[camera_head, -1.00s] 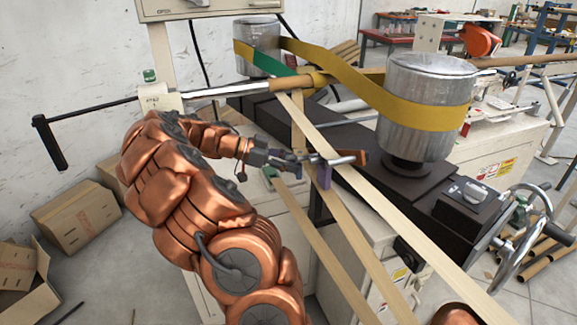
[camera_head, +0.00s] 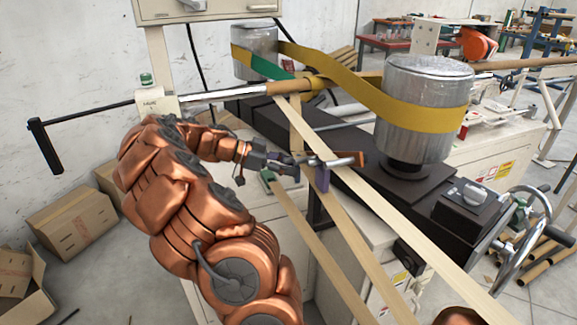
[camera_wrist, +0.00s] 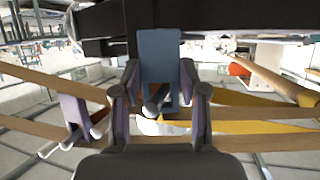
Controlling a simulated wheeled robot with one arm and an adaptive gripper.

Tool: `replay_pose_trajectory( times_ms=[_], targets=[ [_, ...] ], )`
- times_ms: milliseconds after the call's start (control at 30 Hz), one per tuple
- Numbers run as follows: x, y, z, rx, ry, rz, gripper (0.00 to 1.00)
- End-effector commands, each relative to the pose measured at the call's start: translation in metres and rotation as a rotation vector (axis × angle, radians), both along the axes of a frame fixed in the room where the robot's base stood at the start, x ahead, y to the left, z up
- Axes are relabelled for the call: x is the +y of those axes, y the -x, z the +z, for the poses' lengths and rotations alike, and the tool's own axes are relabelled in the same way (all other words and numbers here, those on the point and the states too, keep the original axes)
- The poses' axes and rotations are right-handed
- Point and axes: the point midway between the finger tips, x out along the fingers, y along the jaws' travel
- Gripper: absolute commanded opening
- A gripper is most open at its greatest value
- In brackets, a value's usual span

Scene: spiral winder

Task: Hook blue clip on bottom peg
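The blue clip (camera_wrist: 160,60) is a flat blue-grey plate in the middle of the wrist view. My gripper (camera_wrist: 160,85) has a finger against each side of it, and appears shut on it. In the head view my gripper (camera_head: 285,160) is beside the pale strips, left of the winder's dark beam; the blue clip is too small there to make out clearly. A purple clip (camera_head: 322,180) sits at a strip just right of my gripper, and a purple clip shows at left in the wrist view (camera_wrist: 75,112).
Several pale paper strips (camera_head: 350,245) run diagonally past my gripper to the lower right. A yellow belt (camera_head: 350,80) wraps two metal drums, the nearer one (camera_head: 425,110) at right. The dark beam (camera_head: 375,180) lies close behind the gripper. Cardboard boxes (camera_head: 75,220) stand at left.

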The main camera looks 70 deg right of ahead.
Motion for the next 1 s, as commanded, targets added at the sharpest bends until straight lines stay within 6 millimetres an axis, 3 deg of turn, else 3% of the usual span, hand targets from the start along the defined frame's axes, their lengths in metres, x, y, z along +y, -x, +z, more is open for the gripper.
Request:
replay_pose_trajectory(
  times_ms=[267,667,1000],
  targets=[
    [0.0,0.0,0.0,0.0,0.0,0.0,0.72],
    [0.002,-0.005,0.002,0.0,0.001,0.002,0.72],
    [0.024,-0.05,0.022,-0.002,0.001,0.005,0.72]
  ],
)
